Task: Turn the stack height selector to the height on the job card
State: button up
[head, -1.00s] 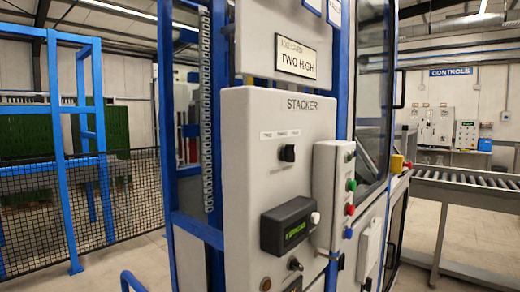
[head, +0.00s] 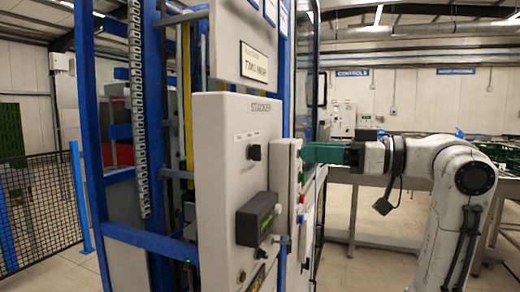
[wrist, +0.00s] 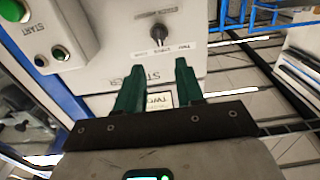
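The stack height selector (head: 254,152) is a small black knob on the grey STACKER panel (head: 215,185). In the wrist view the knob (wrist: 158,32) is ahead of my fingers, with position labels below it; I cannot tell which label it points to. The job card (head: 254,63) above the panel reads TWO HIGH, and part of it shows between my fingers in the wrist view (wrist: 160,100). My gripper (head: 304,152) has green fingers and is right of the knob in the head view. In the wrist view (wrist: 157,64) the fingers are apart and empty, clear of the knob.
A side box with green and red buttons (wrist: 34,30) stands right of the panel in the head view, close to my fingers. A roller conveyor (head: 375,180) is behind my arm. A mesh fence (head: 40,215) is at left.

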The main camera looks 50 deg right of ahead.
aim_at(261, 149)
jog(key=p+x, duration=0.2)
jog(key=x, duration=0.7)
jog(key=shift+w+f, duration=0.1)
jog(key=shift+w, duration=0.2)
jog(key=shift+c, duration=0.3)
grip_shut()
jog(key=shift+a, duration=0.1)
